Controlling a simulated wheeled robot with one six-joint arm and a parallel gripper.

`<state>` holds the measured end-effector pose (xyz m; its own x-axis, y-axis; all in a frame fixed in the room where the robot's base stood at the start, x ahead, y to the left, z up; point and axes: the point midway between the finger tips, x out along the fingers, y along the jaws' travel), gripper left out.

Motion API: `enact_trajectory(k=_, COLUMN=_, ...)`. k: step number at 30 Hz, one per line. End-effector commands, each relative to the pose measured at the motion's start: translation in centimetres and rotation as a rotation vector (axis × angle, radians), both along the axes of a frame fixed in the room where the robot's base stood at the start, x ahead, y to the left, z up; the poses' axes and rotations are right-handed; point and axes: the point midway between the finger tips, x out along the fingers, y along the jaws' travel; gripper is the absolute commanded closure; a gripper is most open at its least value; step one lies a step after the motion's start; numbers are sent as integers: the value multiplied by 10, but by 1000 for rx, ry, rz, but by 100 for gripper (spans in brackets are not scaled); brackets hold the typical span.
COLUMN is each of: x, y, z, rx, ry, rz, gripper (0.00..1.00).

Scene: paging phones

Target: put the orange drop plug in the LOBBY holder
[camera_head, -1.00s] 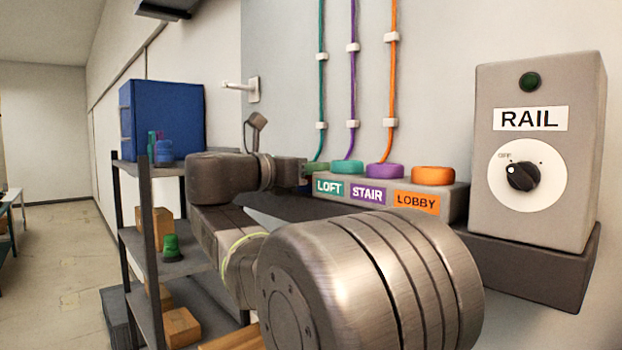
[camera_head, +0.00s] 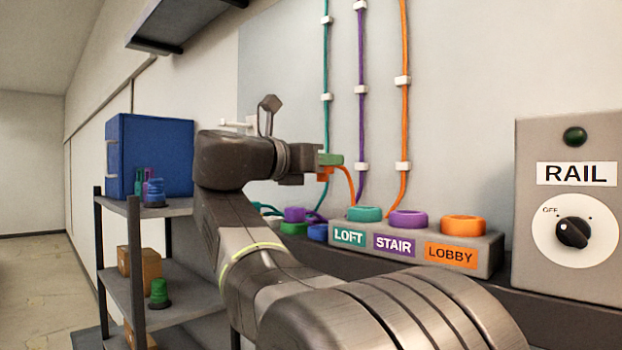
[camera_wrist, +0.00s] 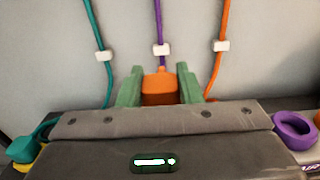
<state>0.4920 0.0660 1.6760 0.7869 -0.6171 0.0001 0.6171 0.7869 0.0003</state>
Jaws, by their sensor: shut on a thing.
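The orange drop plug (camera_head: 325,175) hangs under my gripper (camera_head: 329,160), above the shelf and left of the holder block. Its orange cord curves to the right. In the wrist view the plug (camera_wrist: 159,90) sits between the two green fingers of my gripper (camera_wrist: 160,86), which are shut on it. The LOBBY holder (camera_head: 463,225) is the orange ring at the right end of the grey block, above the orange LOBBY label (camera_head: 451,255). I cannot see into its opening.
The teal LOFT ring (camera_head: 365,213) and purple STAIR ring (camera_head: 408,219) stand left of LOBBY. Purple (camera_head: 294,214), green (camera_head: 293,228) and blue (camera_head: 318,232) pieces lie left of the block. The RAIL box (camera_head: 570,205) stands to its right. Cords run up the wall.

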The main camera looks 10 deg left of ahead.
Motion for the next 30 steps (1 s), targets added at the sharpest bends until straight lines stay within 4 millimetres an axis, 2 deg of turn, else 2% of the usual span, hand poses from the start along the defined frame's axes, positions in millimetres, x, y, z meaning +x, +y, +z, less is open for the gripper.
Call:
enact_trajectory(k=11, x=0, y=-1, z=3, rx=0, ry=0, rz=0, gripper=91)
enact_trajectory(k=21, x=0, y=-1, z=20, rx=0, ry=-1, rz=0, gripper=91)
enact_trajectory(k=30, x=-2, y=-3, z=20, rx=-1, ry=-1, rz=0, gripper=91)
